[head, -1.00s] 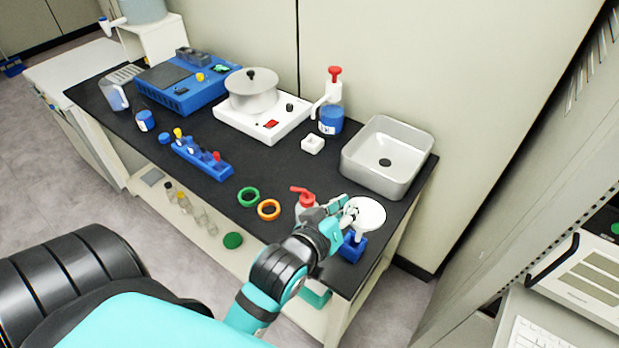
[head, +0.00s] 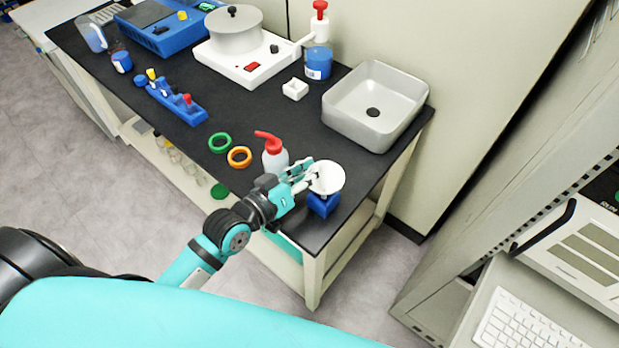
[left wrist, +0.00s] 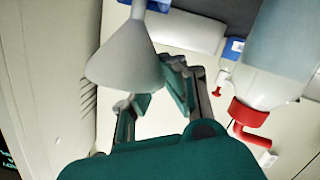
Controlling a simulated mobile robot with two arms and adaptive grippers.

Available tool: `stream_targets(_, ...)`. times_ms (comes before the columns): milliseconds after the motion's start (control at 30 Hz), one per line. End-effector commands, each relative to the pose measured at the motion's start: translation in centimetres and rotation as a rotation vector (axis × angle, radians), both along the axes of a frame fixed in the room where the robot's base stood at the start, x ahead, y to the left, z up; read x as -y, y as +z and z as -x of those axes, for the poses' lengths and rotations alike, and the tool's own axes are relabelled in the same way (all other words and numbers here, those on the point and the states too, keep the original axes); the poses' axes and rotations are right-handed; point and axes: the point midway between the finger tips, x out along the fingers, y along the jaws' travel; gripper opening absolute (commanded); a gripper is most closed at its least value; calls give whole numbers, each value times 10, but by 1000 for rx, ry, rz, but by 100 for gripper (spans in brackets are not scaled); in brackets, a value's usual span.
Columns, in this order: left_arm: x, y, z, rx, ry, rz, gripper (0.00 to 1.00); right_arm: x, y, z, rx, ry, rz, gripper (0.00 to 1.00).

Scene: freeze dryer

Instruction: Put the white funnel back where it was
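The white funnel (head: 328,177) is at the front right of the black bench, wide mouth up, over a small blue block (head: 323,205). In the left wrist view the picture is turned over; the funnel's cone (left wrist: 126,58) shows at upper left, its stem running up to a blue part (left wrist: 158,5) at the top edge. My left gripper (head: 313,172) is beside the funnel's left side. Its fingers (left wrist: 155,98) are spread apart, with nothing seen clamped between them. Whether a finger touches the cone cannot be told. My right gripper is not in view.
A red-topped wash bottle (head: 274,155) stands close left of my left gripper. Orange (head: 239,157) and green (head: 219,143) rings lie farther left. A grey sink (head: 375,105) is behind the funnel. The bench's right edge is near the blue block.

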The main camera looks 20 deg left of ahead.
Motion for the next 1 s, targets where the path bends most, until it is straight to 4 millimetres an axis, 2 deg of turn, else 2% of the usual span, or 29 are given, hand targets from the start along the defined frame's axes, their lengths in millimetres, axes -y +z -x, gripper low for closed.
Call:
stream_targets(33, 0, -11, 0, -5, -2, -2, 0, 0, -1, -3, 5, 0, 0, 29)
stream_targets(133, 0, -21, 0, -2, 0, -2, 0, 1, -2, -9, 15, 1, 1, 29)
stream_targets(300, 0, -23, 0, 0, 0, 0, 0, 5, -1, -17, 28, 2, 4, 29)
stream_targets(533, 0, -27, 0, -1, 0, 0, 0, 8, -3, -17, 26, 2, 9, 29)
stream_targets(733, 0, -26, 0, -1, 0, 0, 28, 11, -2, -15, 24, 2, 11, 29)
stream_targets(1000, 0, -25, 0, -1, 0, 0, 29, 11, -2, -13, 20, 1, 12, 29)
